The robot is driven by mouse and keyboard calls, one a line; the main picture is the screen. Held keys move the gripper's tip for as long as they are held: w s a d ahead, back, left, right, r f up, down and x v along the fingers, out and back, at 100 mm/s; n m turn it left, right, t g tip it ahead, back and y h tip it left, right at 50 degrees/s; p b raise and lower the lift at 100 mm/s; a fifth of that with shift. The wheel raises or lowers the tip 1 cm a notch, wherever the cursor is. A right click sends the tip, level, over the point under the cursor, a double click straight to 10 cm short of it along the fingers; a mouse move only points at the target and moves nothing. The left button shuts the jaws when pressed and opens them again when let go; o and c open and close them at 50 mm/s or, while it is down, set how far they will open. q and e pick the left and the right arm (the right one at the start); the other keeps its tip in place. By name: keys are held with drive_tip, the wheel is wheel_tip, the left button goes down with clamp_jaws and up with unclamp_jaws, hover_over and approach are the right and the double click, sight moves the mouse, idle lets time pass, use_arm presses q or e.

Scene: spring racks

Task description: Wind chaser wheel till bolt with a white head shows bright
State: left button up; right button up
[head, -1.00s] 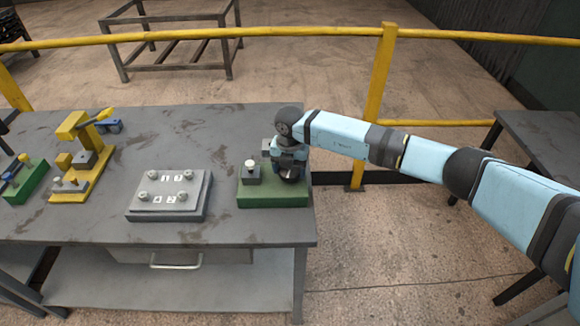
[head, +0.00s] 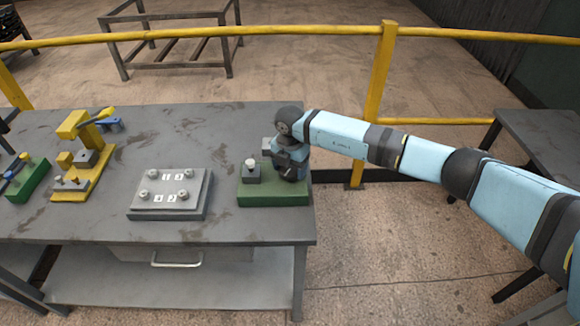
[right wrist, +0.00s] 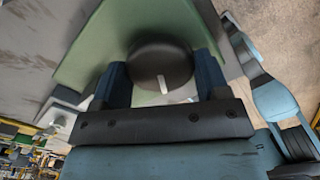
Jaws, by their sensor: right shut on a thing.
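The chaser wheel (right wrist: 158,62) is a dark round knob with a pale mark on its edge, on a green base (head: 262,199) at the table's right end. My right gripper (right wrist: 160,85) is shut on the wheel from above, one finger on each side. In the head view my right gripper (head: 289,170) hides the wheel. The bolt with a white head (head: 250,163) stands upright on a small grey block (head: 251,176) left of the wheel. Its head looks pale; I cannot tell whether it is lit. My left gripper is not in view.
A grey plate (head: 170,194) with numbered labels and several bolts lies left of the green base. A yellow press-like fixture (head: 80,150) and another green fixture (head: 30,180) stand farther left. A yellow rail (head: 300,31) runs behind the table.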

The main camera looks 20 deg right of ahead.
sight(290, 169)
drive_tip(key=o, duration=0.9)
wheel_tip(290, 169, up, 14)
drive_tip(key=shift+f+b, duration=0.1)
drive_tip(key=shift+b, duration=0.65)
